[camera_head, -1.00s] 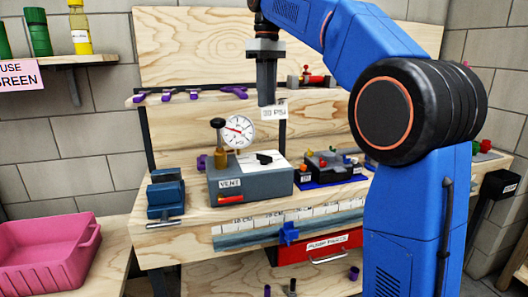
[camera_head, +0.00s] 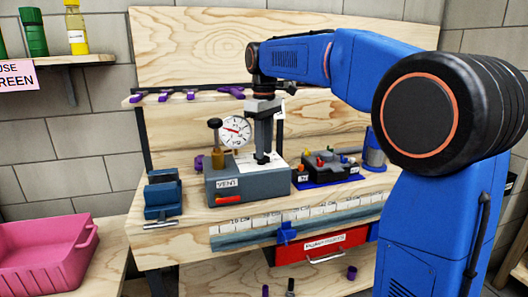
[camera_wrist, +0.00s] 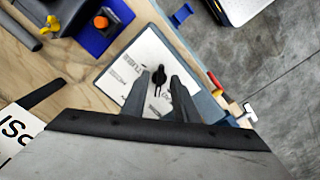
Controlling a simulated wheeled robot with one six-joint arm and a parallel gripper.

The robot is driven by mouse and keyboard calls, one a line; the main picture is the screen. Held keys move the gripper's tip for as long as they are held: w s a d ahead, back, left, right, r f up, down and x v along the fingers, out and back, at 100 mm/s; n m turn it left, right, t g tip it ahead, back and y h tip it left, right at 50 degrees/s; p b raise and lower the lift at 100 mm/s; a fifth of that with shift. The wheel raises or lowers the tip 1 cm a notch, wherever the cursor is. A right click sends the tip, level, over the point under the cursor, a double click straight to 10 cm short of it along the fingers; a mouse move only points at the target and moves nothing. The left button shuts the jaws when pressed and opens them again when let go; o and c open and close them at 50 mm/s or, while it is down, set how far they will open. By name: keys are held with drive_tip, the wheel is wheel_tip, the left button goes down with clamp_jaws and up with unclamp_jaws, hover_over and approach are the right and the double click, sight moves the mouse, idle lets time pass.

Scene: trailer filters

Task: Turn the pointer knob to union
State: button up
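The black pointer knob (camera_wrist: 160,74) sits on the white label plate (camera_wrist: 128,85) on top of the grey box (camera_wrist: 207,103). The plate's lettering is small and turned, so I cannot read which position the knob points at. My gripper (camera_wrist: 161,77) is open, with one finger on each side of the knob and a visible gap. In the head view my gripper (camera_head: 262,160) points straight down over the grey box (camera_head: 250,187) and hides the knob. I cannot tell whether the fingers touch the knob or plate.
A round gauge (camera_head: 235,131) and a brass fitting with a black knob (camera_head: 217,150) stand close left of my gripper. A blue tray with a black block (camera_head: 325,166) lies to the right. A blue vise (camera_head: 163,195) is at the bench's left.

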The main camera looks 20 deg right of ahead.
drive_tip(key=shift+f, duration=0.85)
clamp_jaws()
drive_tip(key=shift+m, duration=0.4)
drive_tip(key=m, duration=0.3)
drive_tip(key=shift+a, duration=0.2)
drive_tip(key=shift+s+a+m, duration=0.1)
drive_tip(key=shift+m, duration=1.9)
